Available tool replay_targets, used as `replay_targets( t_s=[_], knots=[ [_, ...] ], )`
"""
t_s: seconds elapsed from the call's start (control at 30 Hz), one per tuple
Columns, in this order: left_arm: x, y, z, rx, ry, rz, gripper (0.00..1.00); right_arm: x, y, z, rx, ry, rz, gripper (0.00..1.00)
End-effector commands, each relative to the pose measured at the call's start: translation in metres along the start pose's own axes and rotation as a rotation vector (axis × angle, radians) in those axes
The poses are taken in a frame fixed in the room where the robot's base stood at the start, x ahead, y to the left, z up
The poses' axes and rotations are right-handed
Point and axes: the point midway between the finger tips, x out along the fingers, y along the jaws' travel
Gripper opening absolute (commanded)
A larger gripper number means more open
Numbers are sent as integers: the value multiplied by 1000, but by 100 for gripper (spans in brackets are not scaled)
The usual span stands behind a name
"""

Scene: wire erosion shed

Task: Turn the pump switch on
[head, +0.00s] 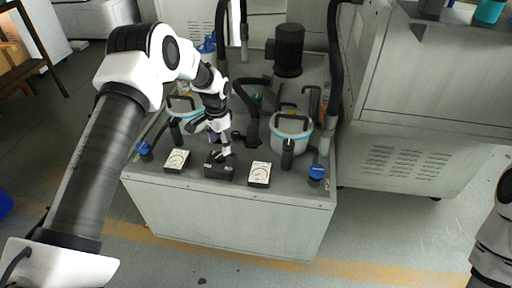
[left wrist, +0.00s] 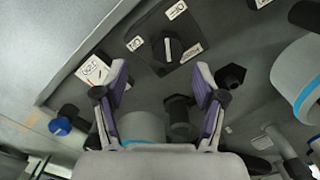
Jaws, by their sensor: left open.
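The pump switch is a black box (head: 218,169) on the front part of the grey machine top, between two white dial gauges. In the left wrist view its dark rotary knob (left wrist: 167,48) has a pale line running roughly up and down. A small label (left wrist: 135,43) sits left of the knob and another (left wrist: 176,10) above it. My left gripper (head: 221,149) is over the box; it shows in the left wrist view (left wrist: 162,75) with its purple-padded fingers apart and nothing between them. The knob appears beyond the fingertips; contact is not visible. My right gripper is not in view.
The left gauge (head: 176,161) and right gauge (head: 259,174) flank the box closely. Behind stand a clear lidded canister (head: 290,138), a black motor (head: 289,50) and dark hoses. A blue-capped fitting (head: 317,172) is near the right corner. The floor in front is clear.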

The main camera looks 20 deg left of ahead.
Motion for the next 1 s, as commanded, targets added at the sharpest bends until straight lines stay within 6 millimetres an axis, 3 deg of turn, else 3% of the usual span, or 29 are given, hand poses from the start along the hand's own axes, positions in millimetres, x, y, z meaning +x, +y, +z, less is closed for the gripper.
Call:
replay_targets(
  t_s=[0.07,0.13,0.5,0.8,0.83,1.0],
  knots=[
    [-17,-10,-2,-20,37,-7,70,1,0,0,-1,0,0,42],
    [-15,-10,-4,-18,40,-9,70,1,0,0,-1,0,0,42],
    [50,-10,-6,-19,38,-8,70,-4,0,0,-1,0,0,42],
    [59,-10,-7,-19,39,-9,70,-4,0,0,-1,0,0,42],
    [59,-10,-6,-19,39,-9,67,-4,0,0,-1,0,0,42],
    [58,-9,-6,-19,39,-9,10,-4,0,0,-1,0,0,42]
  ],
)
